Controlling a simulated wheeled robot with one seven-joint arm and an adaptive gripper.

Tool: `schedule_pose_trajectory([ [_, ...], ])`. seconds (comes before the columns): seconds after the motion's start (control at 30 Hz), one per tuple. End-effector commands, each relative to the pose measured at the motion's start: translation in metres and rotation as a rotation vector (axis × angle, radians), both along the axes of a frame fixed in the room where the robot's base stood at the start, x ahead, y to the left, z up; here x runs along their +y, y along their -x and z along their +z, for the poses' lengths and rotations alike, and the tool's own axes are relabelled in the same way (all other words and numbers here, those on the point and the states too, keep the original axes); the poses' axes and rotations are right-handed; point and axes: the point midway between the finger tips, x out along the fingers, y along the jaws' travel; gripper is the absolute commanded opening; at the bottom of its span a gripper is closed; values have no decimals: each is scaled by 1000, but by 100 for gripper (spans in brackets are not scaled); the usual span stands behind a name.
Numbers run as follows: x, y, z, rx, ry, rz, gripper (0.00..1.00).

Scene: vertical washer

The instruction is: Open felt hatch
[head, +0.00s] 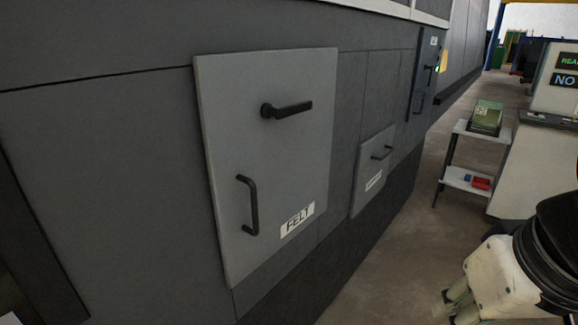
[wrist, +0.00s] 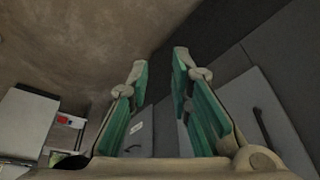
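The felt hatch (head: 283,165) is a light grey panel on the dark machine wall, labelled FELT (head: 297,220). It looks shut, flush with the wall. A black lever handle (head: 287,110) sits near its top, pointing right. A black vertical pull handle (head: 249,205) sits at its lower left. My gripper (head: 452,306) is at the lower right of the head view, well apart from the hatch. In the wrist view my gripper (wrist: 158,75) has its two green-padded fingers spread, with nothing held between them.
A smaller grey hatch (head: 373,170) with its own black handle is right of the felt hatch. A white shelf stand (head: 468,180) with a green box (head: 487,118) and a light console (head: 540,110) stand at the right. The floor (head: 385,265) before the machine is clear.

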Motion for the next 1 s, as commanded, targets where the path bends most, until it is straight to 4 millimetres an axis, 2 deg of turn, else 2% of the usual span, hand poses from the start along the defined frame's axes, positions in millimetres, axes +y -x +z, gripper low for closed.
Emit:
schedule_pose_trajectory([
  [0.27,45,-18,-6,289,-270,-177,20],
  [0.47,84,-43,-6,525,-497,-338,20],
  [0.7,122,-89,-5,798,-765,-537,20],
  [1.0,146,-166,-15,1116,-1108,-789,20],
])
